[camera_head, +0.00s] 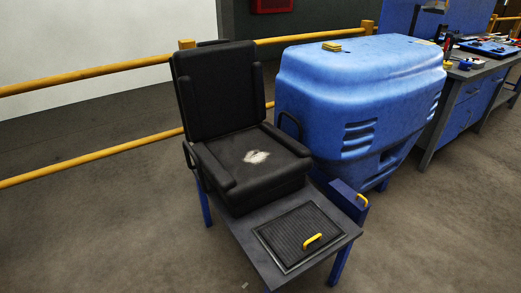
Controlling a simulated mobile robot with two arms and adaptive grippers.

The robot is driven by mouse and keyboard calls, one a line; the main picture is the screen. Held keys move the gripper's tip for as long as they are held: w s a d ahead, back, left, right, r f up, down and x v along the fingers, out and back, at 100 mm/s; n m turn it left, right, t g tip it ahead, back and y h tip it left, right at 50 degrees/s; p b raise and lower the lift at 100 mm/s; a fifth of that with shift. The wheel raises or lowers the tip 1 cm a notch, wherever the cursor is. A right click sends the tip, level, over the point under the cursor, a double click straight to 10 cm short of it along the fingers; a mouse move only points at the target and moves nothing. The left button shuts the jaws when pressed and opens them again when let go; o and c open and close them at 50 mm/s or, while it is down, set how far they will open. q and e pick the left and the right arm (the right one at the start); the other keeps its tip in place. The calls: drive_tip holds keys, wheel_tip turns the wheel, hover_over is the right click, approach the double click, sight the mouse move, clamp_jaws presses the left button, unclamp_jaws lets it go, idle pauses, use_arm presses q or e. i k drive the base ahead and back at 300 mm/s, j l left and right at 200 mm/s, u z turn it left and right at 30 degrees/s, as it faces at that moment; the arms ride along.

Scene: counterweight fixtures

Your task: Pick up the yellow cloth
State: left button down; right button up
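A small yellow item (332,46), which looks like a folded cloth, lies on top of the big blue counterweight housing (350,85), near its back left edge. Its exact shape is too small to tell. Neither of my grippers shows in the view, and nothing is touching the yellow item.
A black seat (215,85) stands left of the housing, with a dark platform and hatch (285,240) with a yellow handle in front. Yellow railings (100,70) run behind. A workbench (465,85) with tools is at the right. The floor at front right is clear.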

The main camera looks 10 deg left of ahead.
sight(331, 47)
drive_tip(key=u, duration=0.4)
drive_tip(key=i+l+u, duration=0.45)
drive_tip(key=l, duration=0.25)
drive_tip(key=l+u, duration=0.25)
drive_tip(key=l, duration=0.15)
drive_tip(key=i+l+u, duration=0.2)
drive_tip(key=l, duration=0.2)
drive_tip(key=k, duration=0.05)
